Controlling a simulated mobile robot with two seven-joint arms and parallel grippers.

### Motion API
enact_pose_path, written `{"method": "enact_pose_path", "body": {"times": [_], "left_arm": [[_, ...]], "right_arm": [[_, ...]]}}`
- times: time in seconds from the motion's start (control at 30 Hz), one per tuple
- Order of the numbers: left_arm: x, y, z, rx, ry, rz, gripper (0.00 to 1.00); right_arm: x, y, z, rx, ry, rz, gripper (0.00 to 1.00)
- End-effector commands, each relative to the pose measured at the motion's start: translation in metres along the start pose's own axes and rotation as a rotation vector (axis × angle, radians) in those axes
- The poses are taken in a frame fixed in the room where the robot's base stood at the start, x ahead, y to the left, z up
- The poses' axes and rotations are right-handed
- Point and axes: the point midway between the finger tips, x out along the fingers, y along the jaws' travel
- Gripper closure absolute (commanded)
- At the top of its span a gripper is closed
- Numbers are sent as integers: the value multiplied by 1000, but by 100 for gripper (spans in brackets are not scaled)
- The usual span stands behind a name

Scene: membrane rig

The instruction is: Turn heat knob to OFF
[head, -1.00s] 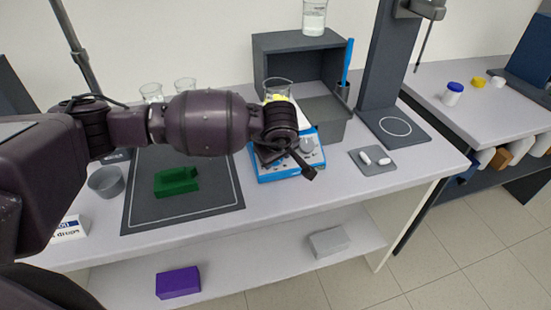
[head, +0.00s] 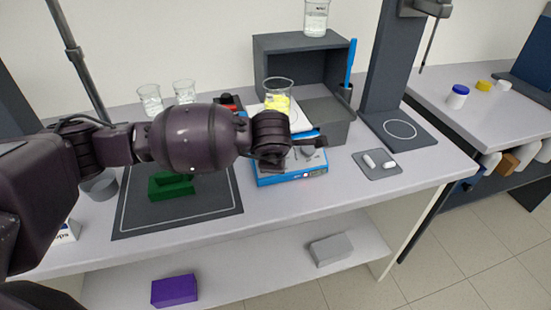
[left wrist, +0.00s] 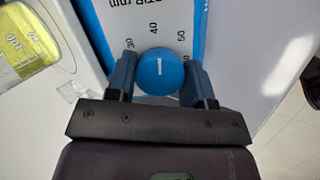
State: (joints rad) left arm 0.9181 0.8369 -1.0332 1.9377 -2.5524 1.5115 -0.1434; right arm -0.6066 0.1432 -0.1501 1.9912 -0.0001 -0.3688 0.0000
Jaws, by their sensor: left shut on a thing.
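The blue-and-white hotplate unit (head: 297,179) stands on the bench with a grey knob (head: 308,153) on its front panel. In the left wrist view, a round blue knob (left wrist: 161,71) with a short white mark sits on the white panel (left wrist: 165,15). The mark points up in that view, toward the printed 40; 30 and 50 are on either side. My left gripper (head: 272,168) is over the unit's left front. In the wrist view its fingers (left wrist: 158,80) are shut on the blue knob. The head view hides this knob behind the gripper. My right gripper is not in view.
A beaker of yellow liquid (head: 277,99) stands close behind my left gripper. A grey box (head: 327,105) is behind the unit. A green block (head: 171,190) lies on the dark mat (head: 215,199) at left. A small tray (head: 386,172) is at right.

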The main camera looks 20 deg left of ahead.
Motion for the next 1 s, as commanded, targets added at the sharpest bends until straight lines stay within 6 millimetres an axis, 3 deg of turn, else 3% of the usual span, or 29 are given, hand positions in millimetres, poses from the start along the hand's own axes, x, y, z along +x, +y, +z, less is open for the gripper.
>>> {"method": "enact_pose_path", "body": {"times": [0.4,1.0], "left_arm": [[1,-1,0,-389,0,78,76],[1,-1,0,-947,2,191,76]], "right_arm": [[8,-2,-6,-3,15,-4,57],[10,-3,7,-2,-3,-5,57]]}}
